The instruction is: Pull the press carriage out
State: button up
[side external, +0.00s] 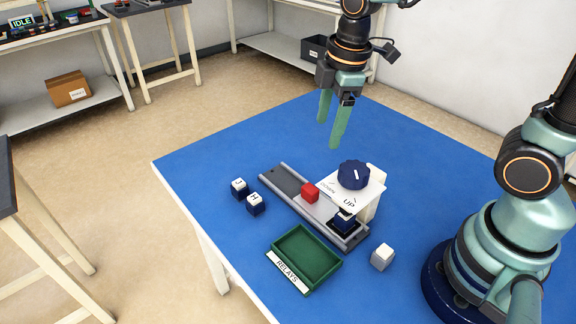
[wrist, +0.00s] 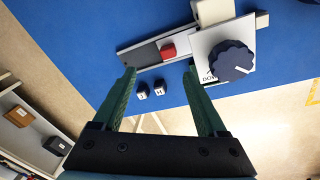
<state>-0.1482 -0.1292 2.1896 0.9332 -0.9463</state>
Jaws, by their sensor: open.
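The press carriage (side external: 322,211) is a light grey slide in a metal rail (side external: 271,179), with a red block (side external: 310,192) standing on it. The red block also shows in the wrist view (wrist: 167,49). A dark block (side external: 343,221) sits at the rail's near end, partly hidden under the press plate. The white press plate, marked UP and DOWN, carries a navy knob (side external: 353,174); I cannot tell its setting. My gripper (side external: 331,122) is open and empty, above the table behind the press. In the wrist view its fingers (wrist: 160,73) are spread below the red block.
Two dark blocks with white lettered tops (side external: 239,188) (side external: 255,204) stand left of the rail. A green tray labelled RELAYS (side external: 304,287) lies in front, and a white block (side external: 382,257) to its right. The table's back left is clear.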

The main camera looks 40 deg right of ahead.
aim_at(310, 188)
jog(key=f+n, duration=0.1)
jog(key=f, duration=0.4)
jog(key=w+a+f+n+g, duration=0.1)
jog(key=f+n, duration=0.1)
jog(key=f, duration=0.4)
jog(key=a+f+n, duration=0.1)
jog(key=f+n, duration=0.1)
jog(key=f, duration=0.3)
jog(key=shift+w+a+f+g, duration=0.15)
jog(key=shift+a+f+g, duration=0.1)
jog(key=shift+f+g, duration=0.05)
grip_shut()
dwell(0.9)
